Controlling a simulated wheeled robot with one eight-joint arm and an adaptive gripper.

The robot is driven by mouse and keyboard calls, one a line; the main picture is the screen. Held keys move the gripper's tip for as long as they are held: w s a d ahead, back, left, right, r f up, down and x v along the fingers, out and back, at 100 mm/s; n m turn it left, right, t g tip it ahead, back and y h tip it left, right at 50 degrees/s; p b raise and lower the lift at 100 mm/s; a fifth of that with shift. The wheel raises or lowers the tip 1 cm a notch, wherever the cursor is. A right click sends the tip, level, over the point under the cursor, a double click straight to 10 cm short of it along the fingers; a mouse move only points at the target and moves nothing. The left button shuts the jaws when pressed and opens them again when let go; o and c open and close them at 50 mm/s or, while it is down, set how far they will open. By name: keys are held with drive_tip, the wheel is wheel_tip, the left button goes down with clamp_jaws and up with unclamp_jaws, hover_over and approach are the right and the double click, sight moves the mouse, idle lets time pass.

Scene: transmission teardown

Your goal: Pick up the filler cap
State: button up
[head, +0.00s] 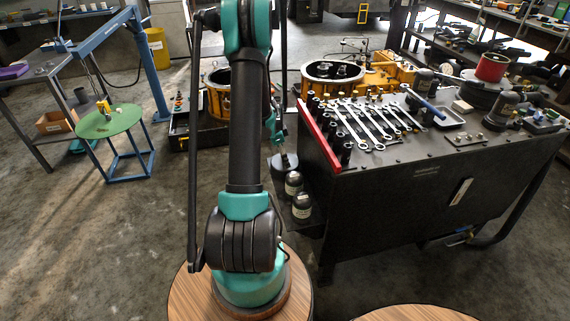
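I cannot pick out the filler cap for certain; several small parts in view are too small to tell apart. My arm rises from its base in the middle of the head view, and its upper end runs out of the top of the picture. Teal and dark parts show behind the arm beside the workbench, but I cannot make out gripper fingers there. Whether my gripper is open or shut does not show, nor whether it holds anything.
A green round table (110,123) bears small yellow parts.

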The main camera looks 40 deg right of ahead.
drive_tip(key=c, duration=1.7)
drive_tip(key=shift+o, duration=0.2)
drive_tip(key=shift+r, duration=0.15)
